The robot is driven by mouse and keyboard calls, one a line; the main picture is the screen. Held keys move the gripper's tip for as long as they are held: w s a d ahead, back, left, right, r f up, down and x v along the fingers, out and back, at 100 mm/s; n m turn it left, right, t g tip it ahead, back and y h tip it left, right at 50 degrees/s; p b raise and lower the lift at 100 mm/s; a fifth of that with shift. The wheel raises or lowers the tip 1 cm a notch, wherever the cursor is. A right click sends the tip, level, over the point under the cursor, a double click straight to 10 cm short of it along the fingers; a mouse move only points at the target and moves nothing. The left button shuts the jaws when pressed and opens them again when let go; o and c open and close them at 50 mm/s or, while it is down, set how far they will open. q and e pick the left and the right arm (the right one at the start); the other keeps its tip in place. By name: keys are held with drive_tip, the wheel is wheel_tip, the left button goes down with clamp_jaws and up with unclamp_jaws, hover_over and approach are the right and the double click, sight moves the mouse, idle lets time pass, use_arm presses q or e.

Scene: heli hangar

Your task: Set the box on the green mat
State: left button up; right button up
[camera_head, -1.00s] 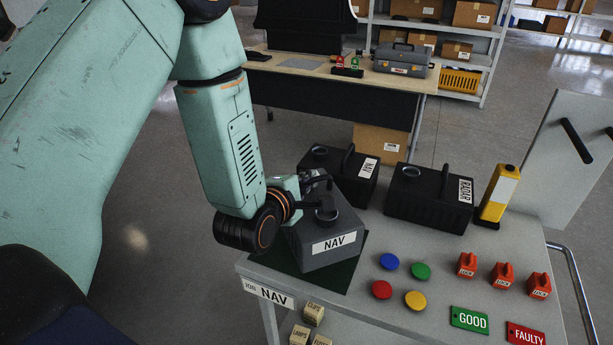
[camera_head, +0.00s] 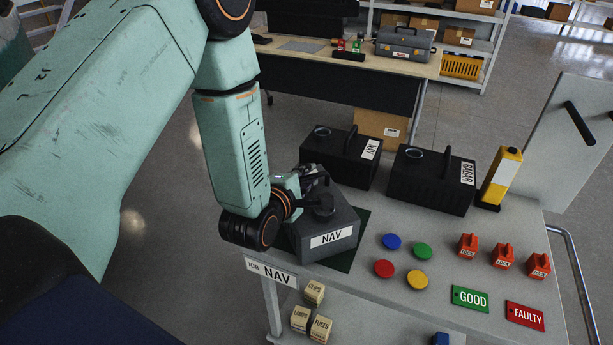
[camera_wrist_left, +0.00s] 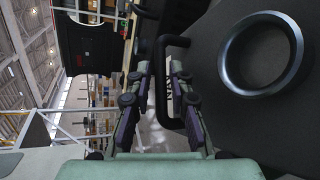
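The grey box (camera_head: 332,224) with a white NAV label is over the green mat (camera_head: 346,262) at the cart's front left corner. The mat shows along its front and right sides. The box looks upright and low on the mat; I cannot tell whether a thin gap remains. My left gripper (camera_head: 318,178) is at the handle on top. In the left wrist view the gripper's fingers (camera_wrist_left: 160,80) stand on both sides of the black handle (camera_wrist_left: 162,90), beside the round ring (camera_wrist_left: 262,55) on the box top. My right gripper is not in view.
Black NAV (camera_head: 338,160) and RADAR (camera_head: 428,182) boxes stand behind on the cart, beside a yellow-and-white device (camera_head: 500,178). Coloured discs (camera_head: 393,241), red lock blocks (camera_head: 502,256) and GOOD (camera_head: 471,298) and FAULTY (camera_head: 525,315) tags lie to the right.

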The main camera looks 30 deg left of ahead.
use_arm(q)
drive_tip(key=shift+o, duration=0.8)
drive_tip(key=shift+w+d, duration=0.1)
drive_tip(key=shift+w, duration=0.05)
drive_tip(key=shift+f, duration=0.1)
drive_tip(key=shift+a, duration=0.2)
drive_tip(key=v, duration=0.9)
drive_tip(key=shift+w, duration=0.1)
drive_tip(key=p+v, duration=0.3)
drive_tip(key=shift+p, duration=0.4)
